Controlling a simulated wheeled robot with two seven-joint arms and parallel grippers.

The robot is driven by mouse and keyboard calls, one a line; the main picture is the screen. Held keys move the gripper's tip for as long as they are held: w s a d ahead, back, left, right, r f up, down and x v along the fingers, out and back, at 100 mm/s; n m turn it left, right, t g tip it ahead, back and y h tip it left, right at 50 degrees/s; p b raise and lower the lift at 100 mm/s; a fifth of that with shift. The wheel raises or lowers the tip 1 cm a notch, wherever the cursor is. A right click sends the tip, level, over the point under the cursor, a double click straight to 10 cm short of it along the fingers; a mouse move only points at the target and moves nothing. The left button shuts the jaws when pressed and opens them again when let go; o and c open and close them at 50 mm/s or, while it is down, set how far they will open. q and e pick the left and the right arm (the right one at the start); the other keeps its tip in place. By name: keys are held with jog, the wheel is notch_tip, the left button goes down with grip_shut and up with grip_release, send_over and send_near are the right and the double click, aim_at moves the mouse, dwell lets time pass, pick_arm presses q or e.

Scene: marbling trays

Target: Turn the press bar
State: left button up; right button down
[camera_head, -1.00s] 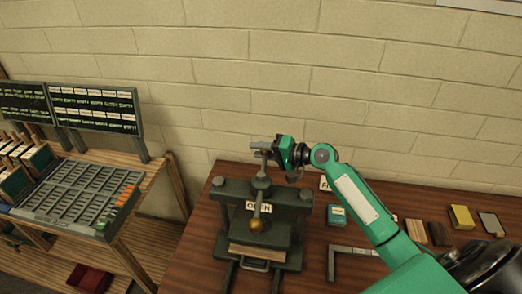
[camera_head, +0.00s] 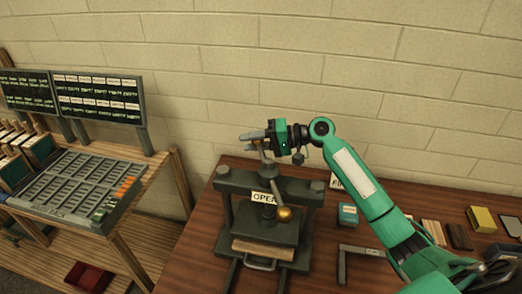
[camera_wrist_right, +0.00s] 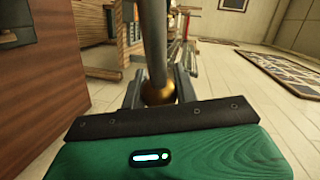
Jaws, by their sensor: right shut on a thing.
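The grey press (camera_head: 268,185) stands on the brown table with an OPEN label (camera_head: 265,197) on its front. Its press bar (camera_head: 272,188) slants across the top of the screw, with a brass ball (camera_head: 283,213) on the near end. My right gripper (camera_head: 252,139) is shut on the far end of the bar, above and behind the press. In the right wrist view, another brass ball (camera_wrist_right: 158,92) sits between the fingers, with the bar running away from it. My left gripper is out of view.
A wooden-tan block or stack (camera_head: 262,249) lies in the press. A metal square (camera_head: 345,262), a teal box (camera_head: 348,213) and several small blocks lie to the right. A slotted rack (camera_head: 75,190) stands on a separate bench at left. A brick wall is behind.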

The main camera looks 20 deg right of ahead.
jog(key=shift+a+n+g+y+b, duration=0.6)
jog(key=shift+a+n+g+b, duration=0.4)
jog(key=shift+a+n+g, duration=0.55)
jog(key=c, duration=1.1)
grip_release()
jog(key=shift+o, duration=0.2)
jog(key=shift+s+d, duration=0.1)
jog(key=b+v, duration=0.4)
jog(key=v, duration=0.9)
jog(key=shift+d, duration=0.35)
jog(key=shift+r, duration=0.25)
